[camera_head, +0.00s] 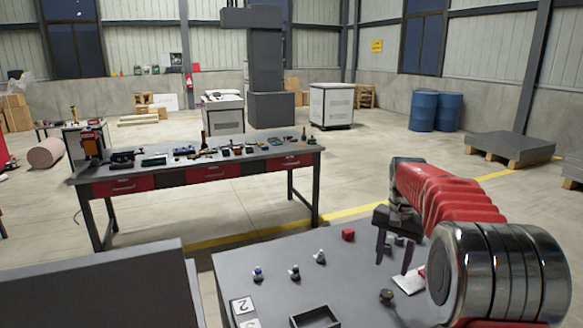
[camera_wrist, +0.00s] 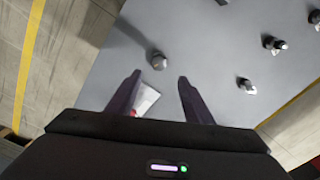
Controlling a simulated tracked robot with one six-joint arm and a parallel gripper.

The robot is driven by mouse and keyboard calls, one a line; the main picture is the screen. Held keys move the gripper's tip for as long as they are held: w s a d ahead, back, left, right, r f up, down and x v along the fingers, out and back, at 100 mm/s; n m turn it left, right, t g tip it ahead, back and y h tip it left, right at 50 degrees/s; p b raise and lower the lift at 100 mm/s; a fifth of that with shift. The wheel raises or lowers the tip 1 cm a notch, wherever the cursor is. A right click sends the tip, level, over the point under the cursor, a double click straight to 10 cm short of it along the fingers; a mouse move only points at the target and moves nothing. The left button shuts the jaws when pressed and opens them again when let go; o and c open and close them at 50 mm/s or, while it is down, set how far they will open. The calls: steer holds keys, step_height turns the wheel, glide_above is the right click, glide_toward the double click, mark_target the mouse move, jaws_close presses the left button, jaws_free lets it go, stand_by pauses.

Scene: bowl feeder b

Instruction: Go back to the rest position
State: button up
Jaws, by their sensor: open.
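My gripper (camera_head: 393,264) hangs over the right part of the grey table (camera_head: 240,262), its two dark fingers pointing down and spread apart. In the wrist view my gripper (camera_wrist: 159,78) is open with nothing held between the fingers. A dark round knob-like part (camera_head: 386,296) stands on the table near the fingers; in the wrist view a round grey part (camera_wrist: 158,61) shows just beyond the fingertips. A white card with a red mark (camera_head: 410,281) lies beside it, partly hidden by my arm. The card also shows between the fingers in the wrist view (camera_wrist: 146,100).
A workbench (camera_head: 165,178) with tools stands behind. Open floor lies around.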

steer(key=s+a+r+n+t, duration=0.1)
steer(key=s+a, duration=0.3)
steer(key=s, duration=0.7)
steer(key=s+a+r+n+t, duration=0.1)
steer(key=s+a+n, duration=0.3)
steer(key=s, duration=0.8)
steer(key=s+a+r+n+t, duration=0.1)
steer(key=s+a+n+t, duration=0.2)
steer(key=s, duration=0.8)
steer(key=shift+s+a+r, duration=0.25)
steer(key=shift+a+r, duration=0.1)
steer(key=shift+a, duration=0.05)
